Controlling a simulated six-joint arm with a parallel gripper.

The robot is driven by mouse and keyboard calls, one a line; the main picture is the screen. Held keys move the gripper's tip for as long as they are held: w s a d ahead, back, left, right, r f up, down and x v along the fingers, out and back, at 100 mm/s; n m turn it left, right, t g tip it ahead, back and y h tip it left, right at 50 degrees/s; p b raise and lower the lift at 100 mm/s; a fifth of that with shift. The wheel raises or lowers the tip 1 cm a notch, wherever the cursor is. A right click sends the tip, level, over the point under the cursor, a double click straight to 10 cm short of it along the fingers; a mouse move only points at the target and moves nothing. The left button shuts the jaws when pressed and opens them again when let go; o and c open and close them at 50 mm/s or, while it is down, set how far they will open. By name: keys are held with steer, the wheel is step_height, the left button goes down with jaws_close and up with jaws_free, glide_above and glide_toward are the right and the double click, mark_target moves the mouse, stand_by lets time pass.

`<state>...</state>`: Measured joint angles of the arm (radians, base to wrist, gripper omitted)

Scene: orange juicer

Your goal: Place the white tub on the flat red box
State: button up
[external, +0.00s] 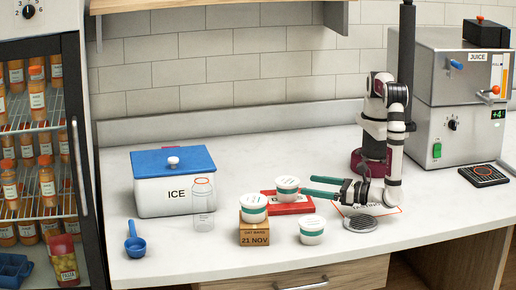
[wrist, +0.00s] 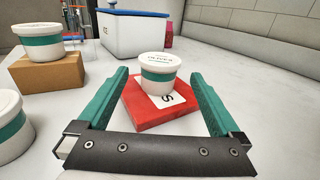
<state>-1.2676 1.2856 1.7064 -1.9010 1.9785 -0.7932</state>
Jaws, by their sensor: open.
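A white tub with a green band (external: 287,188) stands upright on the flat red box (external: 300,207), towards its back left. In the wrist view the tub (wrist: 158,76) sits on the red box (wrist: 150,118), and a white label shows on the box's top. My gripper (external: 307,186) is open, with green fingers, just right of this tub. In the wrist view my fingertips (wrist: 159,73) lie on either side of the tub with visible gaps, and nothing is held. Similar tubs stand on a cardboard box (external: 253,208) and on the bare counter (external: 312,230).
The cardboard box (external: 254,233) is left of the red box. A white ICE bin with blue lid (external: 165,190), a clear bottle (external: 203,215) and a blue scoop (external: 135,240) are farther left. A round grate (external: 360,223) and the juicer (external: 450,100) are right.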

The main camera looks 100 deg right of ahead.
steer(key=s+d+r+m+g+h, duration=0.1)
steer(key=d+r+m+g, duration=0.55)
steer(key=d+m, duration=0.2)
steer(key=s+d+r+m+g+h, duration=0.1)
steer(key=s+d+r+m+g, duration=0.1)
steer(key=d+r+m+g, duration=0.55)
steer(key=s+d+r+m+y, duration=0.1)
steer(key=s+m+y, duration=0.5)
steer(key=m, duration=0.3)
steer(key=s+d+r+m+y, duration=0.1)
steer(key=s+r+m+y, duration=0.1)
steer(key=s+m+y, duration=0.5)
steer(key=shift+s+d+r+m+g+y, duration=0.15)
steer(key=shift+d+r+m+g+y, duration=0.2)
steer(key=shift+m+y, duration=0.6)
